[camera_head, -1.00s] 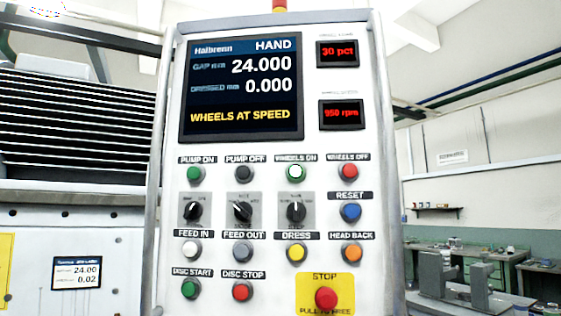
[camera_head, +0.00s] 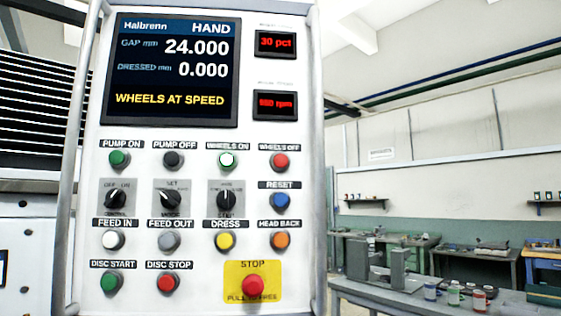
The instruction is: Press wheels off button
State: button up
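The red WHEELS OFF button (camera_head: 279,161) is at the right end of the top button row on the white control panel (camera_head: 300,205). The WHEELS ON button (camera_head: 227,160) to its left looks white and lit with a green rim. The screen (camera_head: 172,72) reads HAND, gap 24.000, dressed 0.000, and WHEELS AT SPEED in yellow. A red rpm readout (camera_head: 276,104) sits above the WHEELS OFF button; its first digit is blurred. My gripper is not in view.
A red STOP button (camera_head: 255,287) on a yellow plate is low on the panel. Other buttons and knobs crowd around, including the blue RESET (camera_head: 280,202) just below WHEELS OFF. Grey rails edge the panel. Workbenches (camera_head: 400,290) stand behind at right.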

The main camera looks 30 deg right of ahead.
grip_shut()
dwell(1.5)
